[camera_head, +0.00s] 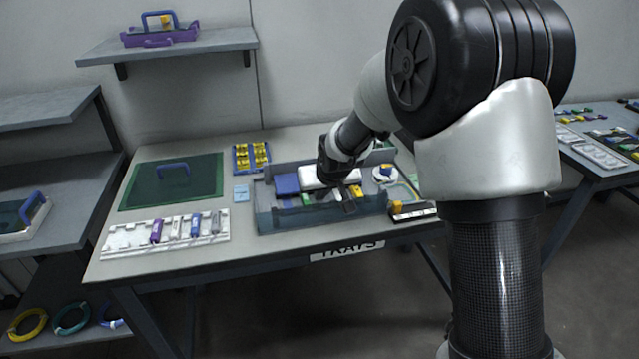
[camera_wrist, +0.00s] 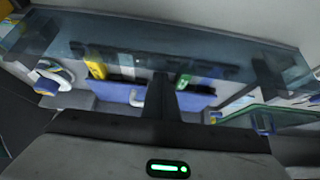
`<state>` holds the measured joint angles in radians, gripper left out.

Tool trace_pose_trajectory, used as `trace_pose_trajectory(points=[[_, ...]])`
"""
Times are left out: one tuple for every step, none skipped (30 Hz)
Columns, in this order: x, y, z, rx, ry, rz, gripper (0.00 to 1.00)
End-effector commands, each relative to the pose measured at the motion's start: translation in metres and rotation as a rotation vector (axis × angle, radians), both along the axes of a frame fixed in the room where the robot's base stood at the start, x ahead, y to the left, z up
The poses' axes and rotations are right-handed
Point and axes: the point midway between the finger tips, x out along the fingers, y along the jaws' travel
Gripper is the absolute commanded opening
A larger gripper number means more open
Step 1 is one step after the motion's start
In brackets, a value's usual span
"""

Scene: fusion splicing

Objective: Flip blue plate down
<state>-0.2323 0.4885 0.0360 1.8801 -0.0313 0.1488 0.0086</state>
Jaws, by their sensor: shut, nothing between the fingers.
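The blue plate (camera_head: 287,184) is in the left part of a tray with a see-through wall (camera_head: 285,220) on the table. It looks raised at a tilt, but its exact angle is hard to tell. My gripper (camera_head: 347,203) is over the tray, to the right of the blue plate, and is shut with nothing held. In the wrist view my shut fingers (camera_wrist: 162,90) point into the tray, with blue surfaces (camera_wrist: 115,93) around them. The fingers hide part of these surfaces, and I cannot tell whether they touch.
A white block (camera_head: 325,178) and small yellow parts (camera_head: 356,191) are in the tray. A white round spool (camera_head: 384,174) is at its right. A white rack with colored pieces (camera_head: 165,235), a green mat (camera_head: 140,190) and a yellow-filled holder (camera_head: 251,157) lie to the left.

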Motion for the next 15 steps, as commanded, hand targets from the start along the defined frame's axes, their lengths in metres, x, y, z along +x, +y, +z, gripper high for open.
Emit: trace_pose_trajectory(points=[[0.0019, 0.0003, -0.0011, 0.002, -0.006, 0.0, 0.0], [0.0022, 0.0005, -0.0009, 0.002, -0.008, 0.0, 0.0], [0.0025, 0.0006, -0.0005, 0.002, -0.009, 0.0, 0.0], [0.0028, 0.0007, -0.0001, 0.003, -0.01, 0.0, 0.0], [0.003, 0.0009, 0.0003, 0.003, -0.011, 0.0, 0.0], [0.0032, 0.0009, 0.0008, 0.003, -0.012, 0.0, 0.0], [0.0035, 0.0011, 0.0013, 0.004, -0.012, 0.0, 0.0], [0.0037, 0.0012, 0.0017, 0.004, -0.013, 0.0, 0.0], [0.0039, 0.0012, 0.0022, 0.004, -0.014, 0.0, 0.0], [0.0041, 0.0013, 0.0026, 0.004, -0.015, 0.0, 0.0], [0.0042, 0.0014, 0.0029, 0.004, -0.015, 0.0, 0.0], [0.0044, 0.0015, 0.0033, 0.005, -0.016, 0.0, 0.0], [0.0045, 0.0015, 0.0035, 0.005, -0.016, 0.0, 0.0], [0.0046, 0.0015, 0.0037, 0.005, -0.017, 0.0, 0.0], [0.0048, 0.0017, 0.004, 0.005, -0.018, 0.0, 0.0]])
